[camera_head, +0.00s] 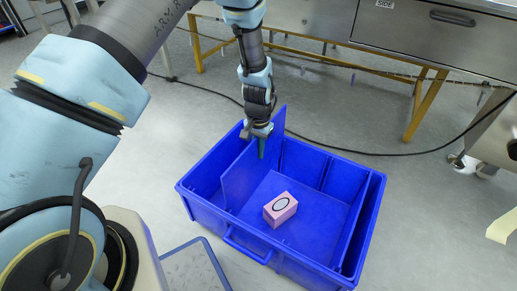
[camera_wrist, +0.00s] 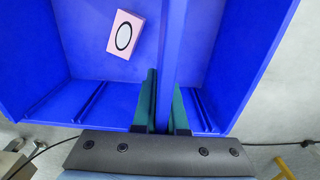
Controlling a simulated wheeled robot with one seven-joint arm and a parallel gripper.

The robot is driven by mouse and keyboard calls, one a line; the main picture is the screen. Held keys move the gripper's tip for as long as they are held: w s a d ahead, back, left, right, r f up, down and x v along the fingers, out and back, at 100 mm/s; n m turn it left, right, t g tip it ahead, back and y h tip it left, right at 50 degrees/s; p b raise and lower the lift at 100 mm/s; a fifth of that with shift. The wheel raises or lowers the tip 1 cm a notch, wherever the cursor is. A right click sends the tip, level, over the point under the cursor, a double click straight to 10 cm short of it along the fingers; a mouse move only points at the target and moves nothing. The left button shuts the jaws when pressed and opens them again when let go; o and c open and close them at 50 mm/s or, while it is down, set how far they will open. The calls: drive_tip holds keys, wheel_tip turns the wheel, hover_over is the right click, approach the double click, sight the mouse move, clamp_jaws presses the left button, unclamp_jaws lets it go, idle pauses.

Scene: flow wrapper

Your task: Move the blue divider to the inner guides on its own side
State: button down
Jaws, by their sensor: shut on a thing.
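The blue divider (camera_head: 247,165) stands in the left part of the blue crate (camera_head: 318,262), running from the near wall to the far wall. Its far top corner rises above the crate rim. My gripper (camera_head: 261,146) is shut on the divider's far end. In the wrist view, the green fingers of my gripper (camera_wrist: 165,95) lie on both sides of the divider (camera_wrist: 171,45). Guide ribs (camera_wrist: 90,102) show on the wall left of the fingers, and another rib (camera_wrist: 206,110) shows to the right. Whether the divider's lower edge sits in guides is hidden.
A pink box (camera_head: 280,209) with a black oval lies on the crate floor, right of the divider. A black cable (camera_head: 370,153) runs on the floor behind the crate. A steel machine (camera_head: 440,35) with yellow legs stands at the back.

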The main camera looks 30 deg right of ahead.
sight(258, 166)
wheel_tip(258, 166, down, 8)
drive_tip(key=b, duration=0.3)
drive_tip(key=shift+r+b, duration=0.25)
drive_tip(key=shift+b, duration=0.15)
idle(0.3)
idle(0.4)
drive_tip(key=c, duration=0.9)
unclamp_jaws()
wheel_tip(258, 166, up, 11)
drive_tip(key=p, duration=0.2)
drive_tip(key=shift+f+p, duration=0.15)
drive_tip(key=shift+p, duration=0.15)
